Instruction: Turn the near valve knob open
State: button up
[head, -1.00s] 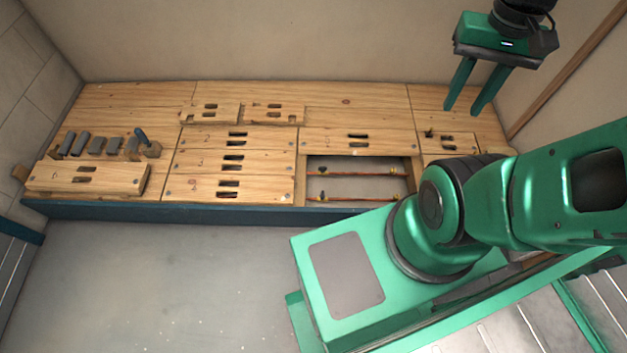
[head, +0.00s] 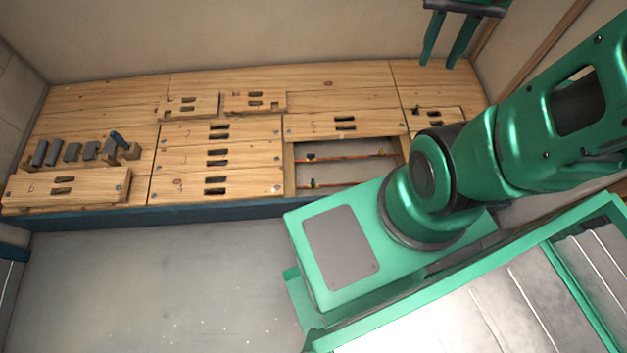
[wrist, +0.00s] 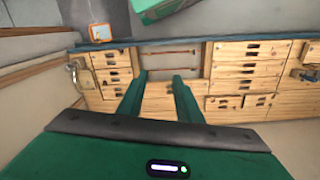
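Two thin copper-red pipes lie in a rectangular opening in the wooden bench (head: 345,75). The near pipe (head: 340,184) carries a small near valve knob (head: 312,184) with yellowish fittings at its left part; its setting is too small to tell. The far pipe (head: 350,156) has a darker small knob (head: 310,158). My gripper (head: 440,64) is high at the top right, well apart from the opening, with its two fingers spread and nothing between them.
Slotted wooden panels (head: 218,158) cover the bench around the opening. Several grey blocks (head: 72,152) stand at the left, behind a loose slotted board (head: 65,188). The grey floor (head: 150,275) in front is clear. Walls close the back and sides.

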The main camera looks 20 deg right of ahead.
jog(key=w+a+f+n, duration=0.1)
jog(key=w+a+f, duration=0.3)
jog(key=w+f, duration=0.95)
jog(key=w+a+f+n, duration=0.1)
jog(key=w+a+f, duration=0.2)
jog(key=w+f, duration=1.05)
send_over(313, 182)
notch_tip(313, 182, down, 41)
notch_tip(313, 182, down, 10)
jog(key=shift+d+r, duration=0.1)
jog(key=shift+r, duration=0.15)
grip_shut()
